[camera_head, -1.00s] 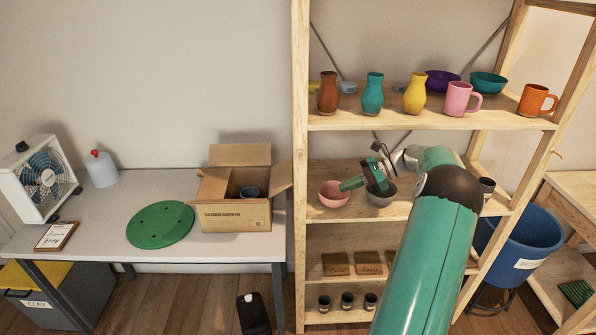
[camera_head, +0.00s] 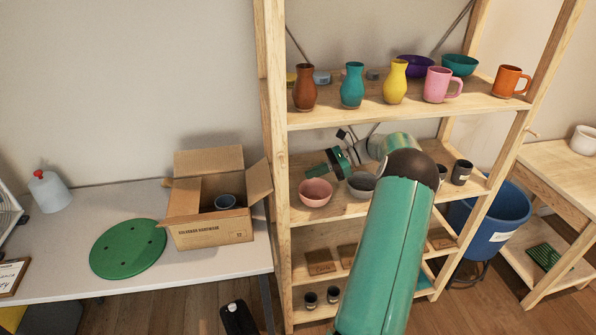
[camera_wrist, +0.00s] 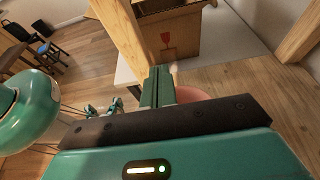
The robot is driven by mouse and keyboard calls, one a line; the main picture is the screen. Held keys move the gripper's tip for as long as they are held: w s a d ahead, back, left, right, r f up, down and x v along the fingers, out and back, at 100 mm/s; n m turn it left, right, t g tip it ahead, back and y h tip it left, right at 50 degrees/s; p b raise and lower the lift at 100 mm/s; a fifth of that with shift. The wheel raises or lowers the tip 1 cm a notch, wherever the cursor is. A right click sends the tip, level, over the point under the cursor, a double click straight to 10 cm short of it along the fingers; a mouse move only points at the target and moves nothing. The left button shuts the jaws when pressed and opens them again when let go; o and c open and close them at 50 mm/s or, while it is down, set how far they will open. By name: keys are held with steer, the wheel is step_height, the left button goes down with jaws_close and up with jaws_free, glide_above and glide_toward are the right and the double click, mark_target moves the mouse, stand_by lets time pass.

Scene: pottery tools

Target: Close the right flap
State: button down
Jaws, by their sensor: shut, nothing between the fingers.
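An open cardboard box (camera_head: 212,233) stands at the right end of the grey table. Its right flap (camera_head: 259,181) sticks up and outward toward the shelf. The back flap stands upright, and the left flap is folded outward. A dark blue-grey cup (camera_head: 226,202) is inside. In the wrist view, the green fingers (camera_wrist: 158,84) are together and empty, pointing toward the box side (camera_wrist: 172,38) with a red glass mark.
The wooden shelf (camera_head: 275,165) has an upright between my gripper and the box. Vases and mugs stand on its upper board; a grey bowl (camera_head: 361,184) is by my arm. A green disc (camera_head: 128,249) lies left of the box.

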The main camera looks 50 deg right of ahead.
mark_target(259, 180)
steer(key=w+a, duration=0.6)
steer(key=a, duration=0.2)
steer(key=shift+a+r, duration=0.15)
steer(key=shift+a, duration=0.25)
steer(key=shift+r, duration=0.1)
